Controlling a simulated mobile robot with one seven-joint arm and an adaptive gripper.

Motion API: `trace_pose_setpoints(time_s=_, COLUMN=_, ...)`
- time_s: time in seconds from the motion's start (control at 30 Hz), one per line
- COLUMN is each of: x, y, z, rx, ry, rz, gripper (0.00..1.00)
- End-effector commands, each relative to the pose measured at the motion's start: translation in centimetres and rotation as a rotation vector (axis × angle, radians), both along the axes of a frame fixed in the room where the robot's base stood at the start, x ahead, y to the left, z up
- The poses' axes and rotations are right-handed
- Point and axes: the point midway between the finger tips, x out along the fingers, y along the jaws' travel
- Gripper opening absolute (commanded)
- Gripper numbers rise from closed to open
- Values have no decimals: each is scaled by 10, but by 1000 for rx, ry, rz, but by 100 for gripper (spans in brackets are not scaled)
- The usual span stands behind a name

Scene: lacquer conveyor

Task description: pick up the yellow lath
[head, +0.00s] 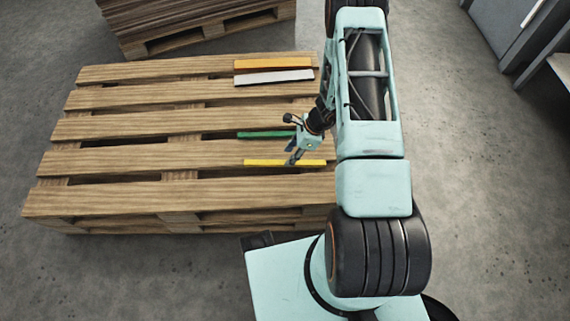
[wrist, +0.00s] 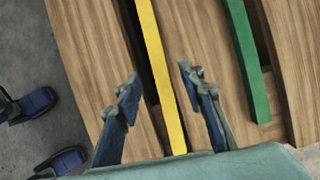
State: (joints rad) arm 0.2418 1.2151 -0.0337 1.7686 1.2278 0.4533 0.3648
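The yellow lath (head: 262,163) lies flat on the pallet near its front edge in the head view. My gripper (head: 292,161) is over the lath, and its fingers hide a small part of it there. In the wrist view the yellow lath (wrist: 160,70) runs lengthwise between the two open fingers of my gripper (wrist: 158,78). Clear space shows on both sides of the lath, so the fingers are apart from it in the picture. I cannot tell the exact height of the fingertips above the boards.
A green lath (head: 262,134) lies behind the yellow one and shows in the wrist view (wrist: 243,55). A white lath (head: 273,77) and an orange lath (head: 272,64) lie at the back of the wooden pallet (head: 110,160). The pallet's left side is bare.

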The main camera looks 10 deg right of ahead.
Motion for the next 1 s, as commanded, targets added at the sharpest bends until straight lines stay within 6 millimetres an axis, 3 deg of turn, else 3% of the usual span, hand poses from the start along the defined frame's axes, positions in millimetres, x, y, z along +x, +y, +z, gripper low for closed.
trace_pose_setpoints(time_s=0.2, x=1, y=10, z=-36, rx=0, ry=2, rz=1, gripper=36)
trace_pose_setpoints(time_s=0.5, x=2, y=13, z=-39, rx=-1, ry=0, rz=0, gripper=35)
trace_pose_setpoints(time_s=0.8, x=2, y=13, z=-39, rx=-1, ry=0, rz=0, gripper=2)
trace_pose_setpoints(time_s=1.0, x=2, y=13, z=-39, rx=-1, ry=0, rz=0, gripper=0)
